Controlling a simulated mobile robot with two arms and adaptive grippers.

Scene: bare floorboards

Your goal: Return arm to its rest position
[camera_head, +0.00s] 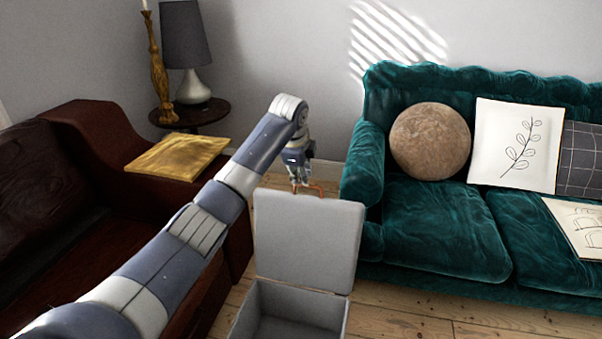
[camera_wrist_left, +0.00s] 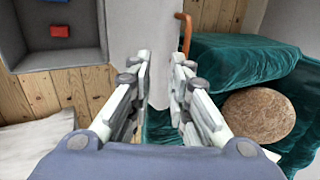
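My left arm comes in from the lower left in the head view and reaches past the open box. The left gripper (camera_head: 302,184) points down just above and behind the raised lid (camera_head: 308,240). In the left wrist view the fingers of the left gripper (camera_wrist_left: 161,58) are apart with a gap between them. I see nothing held there. The pale lid shows behind the fingers; whether they touch it I cannot tell. An orange bent bar (camera_wrist_left: 185,34) shows just beyond the fingertips, beside the lid. My right gripper is in neither view.
The grey box (camera_head: 246,317) stands open on the floorboards (camera_head: 400,322), with a red item (camera_wrist_left: 61,30) and a blue one inside. A green sofa (camera_head: 440,225) stands right, a brown leather sofa (camera_head: 95,140) left. A lamp (camera_head: 187,45) and candlestick (camera_head: 158,70) stand behind.

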